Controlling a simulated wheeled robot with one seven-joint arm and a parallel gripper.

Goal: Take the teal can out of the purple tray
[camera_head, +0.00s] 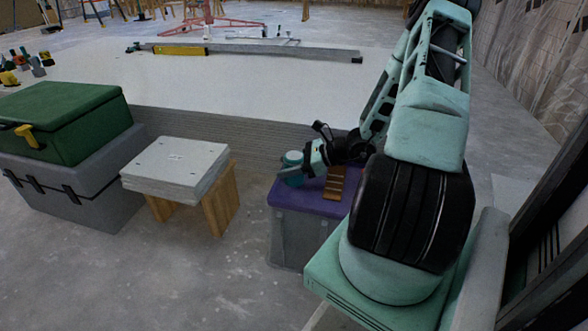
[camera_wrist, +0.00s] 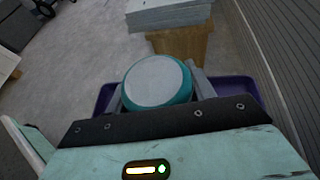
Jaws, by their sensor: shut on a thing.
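The teal can (camera_wrist: 157,80) has a pale grey top and sits between the two fingers of my gripper (camera_wrist: 158,88) in the wrist view. My gripper is shut on it. In the head view the can (camera_head: 294,160) is seen over the left part of the purple tray (camera_head: 313,203), with my gripper (camera_head: 295,172) at it. The purple tray's rim (camera_wrist: 106,96) shows on both sides of the can in the wrist view. The tray rests on a grey box. I cannot tell whether the can touches the tray floor.
A brown slatted piece (camera_head: 335,183) lies in the tray, right of the can. A wooden stool (camera_head: 220,197) bearing grey slabs (camera_head: 177,167) stands to the left. A green case (camera_head: 62,122) on a grey box (camera_head: 75,190) is farther left. A stack of white panels (camera_head: 240,125) lies behind.

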